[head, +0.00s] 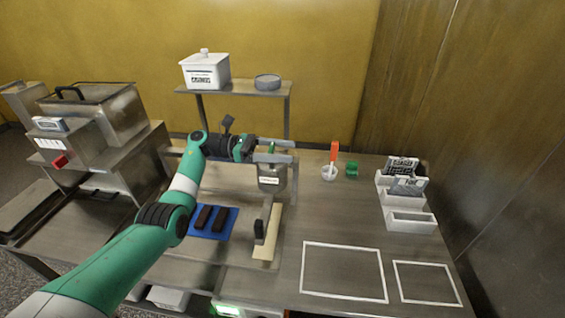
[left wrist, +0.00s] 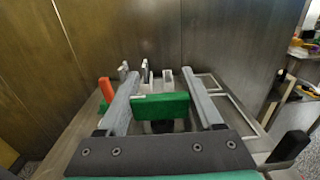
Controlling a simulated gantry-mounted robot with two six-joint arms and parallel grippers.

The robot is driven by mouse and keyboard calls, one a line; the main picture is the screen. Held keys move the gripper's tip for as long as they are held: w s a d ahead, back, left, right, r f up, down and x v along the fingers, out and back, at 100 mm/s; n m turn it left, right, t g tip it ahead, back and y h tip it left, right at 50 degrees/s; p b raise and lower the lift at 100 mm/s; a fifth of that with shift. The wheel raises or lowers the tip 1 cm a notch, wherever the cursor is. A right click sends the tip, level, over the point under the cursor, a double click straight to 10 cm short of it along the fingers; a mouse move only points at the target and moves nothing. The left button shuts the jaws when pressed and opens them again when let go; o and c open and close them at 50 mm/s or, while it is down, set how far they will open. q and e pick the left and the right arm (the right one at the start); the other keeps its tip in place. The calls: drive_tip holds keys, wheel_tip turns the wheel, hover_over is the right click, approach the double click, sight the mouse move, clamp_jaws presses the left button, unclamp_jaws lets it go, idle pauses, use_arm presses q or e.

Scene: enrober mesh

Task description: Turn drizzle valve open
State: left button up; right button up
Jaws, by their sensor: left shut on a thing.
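The drizzle valve's green handle (head: 271,148) sits above a metal hopper (head: 272,183) with a white label. In the left wrist view the handle is a green bar (left wrist: 160,106) lying crosswise between the two grey fingers. My left gripper (head: 284,152) is shut on this handle, one finger on each side of it. The fingers point right in the head view, level above the hopper. The valve body under the handle is mostly hidden by the fingers. My right gripper is not in view.
Below the hopper are a cream strip (head: 267,243) and a blue mat (head: 231,229) with dark bars. White bins (head: 410,221) stand farther right. A shelf (head: 234,90) is behind.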

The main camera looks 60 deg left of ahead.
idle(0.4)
use_arm(q)
drive_tip(key=o, duration=1.4)
drive_tip(key=shift+d, duration=0.1)
drive_tip(key=shift+c, duration=0.2)
drive_tip(key=b+v, duration=0.1)
drive_tip(key=v, duration=1)
drive_tip(key=shift+s+a, duration=0.2)
drive_tip(key=shift+a, duration=0.1)
